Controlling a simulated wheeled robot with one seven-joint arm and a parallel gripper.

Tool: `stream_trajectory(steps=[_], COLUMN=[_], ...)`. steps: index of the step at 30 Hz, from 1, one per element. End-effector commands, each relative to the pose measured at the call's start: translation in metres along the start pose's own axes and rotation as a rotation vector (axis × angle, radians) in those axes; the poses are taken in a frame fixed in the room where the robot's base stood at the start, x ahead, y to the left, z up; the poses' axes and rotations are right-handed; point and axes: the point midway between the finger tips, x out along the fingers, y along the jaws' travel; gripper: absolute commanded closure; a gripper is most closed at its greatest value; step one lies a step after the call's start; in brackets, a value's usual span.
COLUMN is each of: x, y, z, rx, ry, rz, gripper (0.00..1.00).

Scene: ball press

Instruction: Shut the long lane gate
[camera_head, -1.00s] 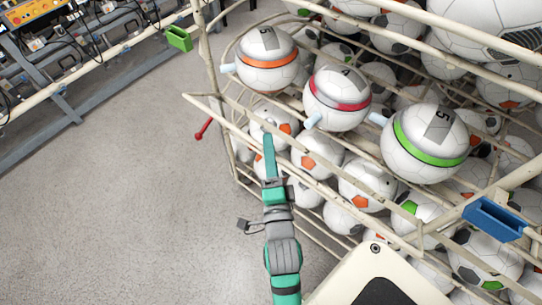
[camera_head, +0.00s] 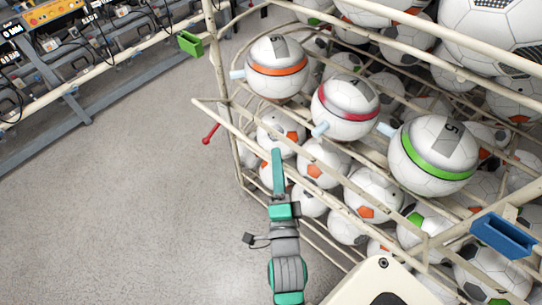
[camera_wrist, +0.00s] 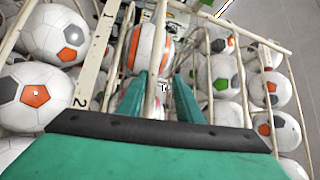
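The long cream rail (camera_head: 232,123) along the front of the ball rack may be the lane gate; I cannot tell for sure. A red-tipped handle (camera_head: 210,133) sticks out near its left end. My gripper (camera_head: 277,160) points at the rack front, just right of that handle and below the rail. In the wrist view my gripper (camera_wrist: 162,88) has its two teal fingers apart, with a cream bar (camera_wrist: 152,75) showing between or beyond them. I cannot tell whether they touch it.
Balls with an orange band (camera_head: 277,70), a red band (camera_head: 345,111) and a green band (camera_head: 432,165) sit on the upper rails. Several footballs fill the rack below. A green clip (camera_head: 190,43) and a blue bracket (camera_head: 502,235) are on rails. The floor at left is clear.

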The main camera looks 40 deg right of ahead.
Motion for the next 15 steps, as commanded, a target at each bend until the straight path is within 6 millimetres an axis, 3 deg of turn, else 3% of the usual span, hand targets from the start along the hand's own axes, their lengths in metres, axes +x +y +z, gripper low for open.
stream_trajectory(steps=[9, 15], x=[0.021, 0.03], y=[0.007, 0.013], z=[-0.017, -0.015], rx=[-0.215, -0.417], ry=[0.089, 0.13], rz=[-0.167, -0.318], gripper=[0.69, 0.69])
